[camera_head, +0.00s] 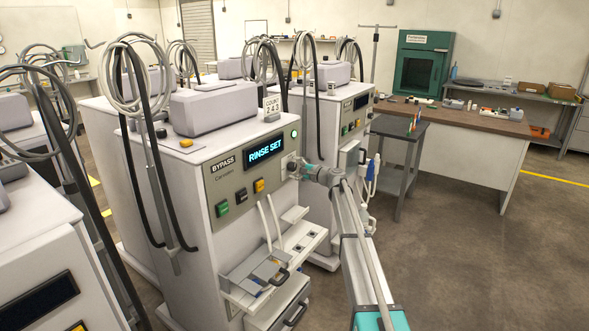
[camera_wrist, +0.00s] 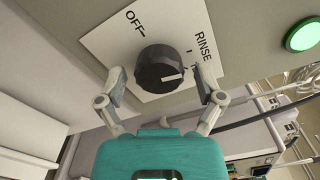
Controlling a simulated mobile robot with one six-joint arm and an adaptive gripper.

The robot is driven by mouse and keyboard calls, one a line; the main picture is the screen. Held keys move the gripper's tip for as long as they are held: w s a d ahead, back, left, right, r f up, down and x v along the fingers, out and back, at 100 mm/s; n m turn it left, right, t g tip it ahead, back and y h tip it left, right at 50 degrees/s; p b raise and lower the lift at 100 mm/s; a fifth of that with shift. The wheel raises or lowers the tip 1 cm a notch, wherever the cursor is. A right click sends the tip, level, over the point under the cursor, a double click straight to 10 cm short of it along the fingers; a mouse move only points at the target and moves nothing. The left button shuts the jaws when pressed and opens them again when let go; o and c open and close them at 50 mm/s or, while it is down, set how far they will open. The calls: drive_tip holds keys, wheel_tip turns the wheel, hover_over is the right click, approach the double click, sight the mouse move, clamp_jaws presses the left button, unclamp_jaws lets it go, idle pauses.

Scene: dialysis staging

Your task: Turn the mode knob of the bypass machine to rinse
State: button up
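The bypass machine (camera_head: 222,213) bears a BYPASS label, and its lit display (camera_head: 265,149) reads RINSE SET. The black mode knob (camera_wrist: 158,66) sits on a white plate (camera_wrist: 118,48) marked OFF and RINSE; a third marking is mostly hidden by my right finger. The knob's white pointer line lies toward the right of its face, on the side of RINSE and the hidden marking. My gripper (camera_wrist: 160,86) is open, one finger on each side of the knob, with gaps visible. In the head view my gripper (camera_head: 299,170) is at the panel's right end and covers the knob.
A green lit button (camera_wrist: 303,34) is right of the plate. Green and yellow buttons (camera_head: 241,196) and a shelf with white hoses (camera_head: 302,236) are lower on the machine. Another machine (camera_head: 345,125) stands close behind. Open floor (camera_head: 470,240) lies at the right.

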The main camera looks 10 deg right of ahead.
drive_tip(key=shift+s+d, duration=0.1)
idle(0.3)
drive_tip(key=v, duration=1.1)
drive_tip(key=shift+s+d, duration=0.2)
drive_tip(key=shift+d, duration=0.1)
drive_tip(key=s+a+f+n+g+h+p, duration=0.1)
drive_tip(key=s+a+f+n+g+h, duration=0.15)
drive_tip(key=s, duration=0.45)
drive_tip(key=s+a+f+n+g+h+p, duration=0.1)
drive_tip(key=s+a+f+n+g+p, duration=0.2)
drive_tip(key=s, duration=0.5)
drive_tip(key=s+a+f+n+g+h, duration=0.2)
drive_tip(key=s+a, duration=0.2)
drive_tip(key=s, duration=0.3)
drive_tip(key=s+d+f+n+g+h+p, duration=0.1)
drive_tip(key=s+h, duration=0.3)
drive_tip(key=s, duration=0.8)
drive_tip(key=s+d+f+n+g+h+p, duration=0.1)
drive_tip(key=s+d+n+g+h+p, duration=0.2)
drive_tip(key=s, duration=0.9)
drive_tip(key=shift+s+d+f+n+h+p, duration=0.2)
drive_tip(key=shift+s+d+n+h+p, duration=0.15)
drive_tip(key=shift+d+n+h, duration=0.4)
